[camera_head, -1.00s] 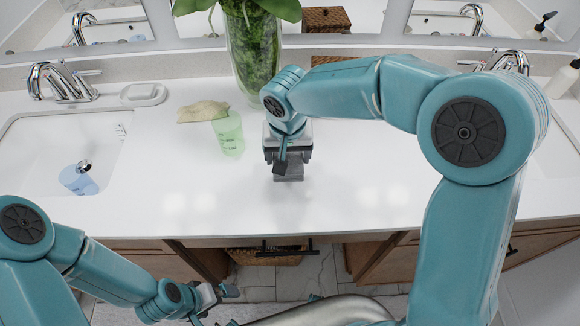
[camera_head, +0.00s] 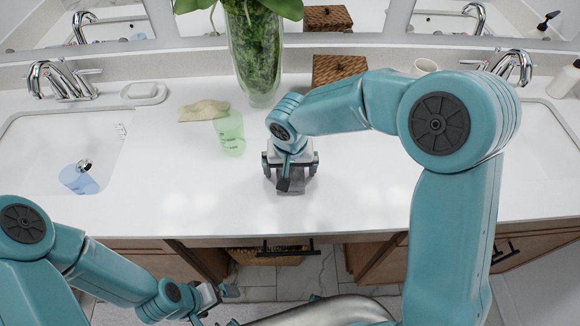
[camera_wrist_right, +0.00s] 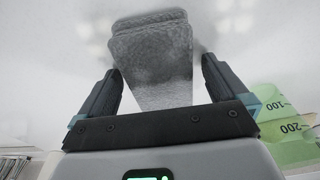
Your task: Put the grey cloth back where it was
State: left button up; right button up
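The folded grey cloth (camera_head: 291,187) lies on the white counter (camera_head: 200,190), near its front middle. It also shows in the right wrist view (camera_wrist_right: 153,60), between the spread fingers with a gap on both sides. My right gripper (camera_head: 290,172) points down over the cloth and is open; in its wrist view (camera_wrist_right: 160,88) neither finger touches the cloth. Part of the cloth is hidden by the gripper in the head view. My left gripper (camera_head: 222,294) hangs low in front of the counter, away from the cloth; its fingers are too small to judge.
A glass vase (camera_head: 255,65) and a wicker box (camera_head: 338,68) are behind. The front counter is clear.

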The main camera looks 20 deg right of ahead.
aim_at(291, 176)
notch_tip(291, 176, up, 12)
jog(key=s, duration=0.2)
jog(key=shift+a+r, duration=0.2)
jog(key=shift+s+f, duration=0.1)
dwell(0.6)
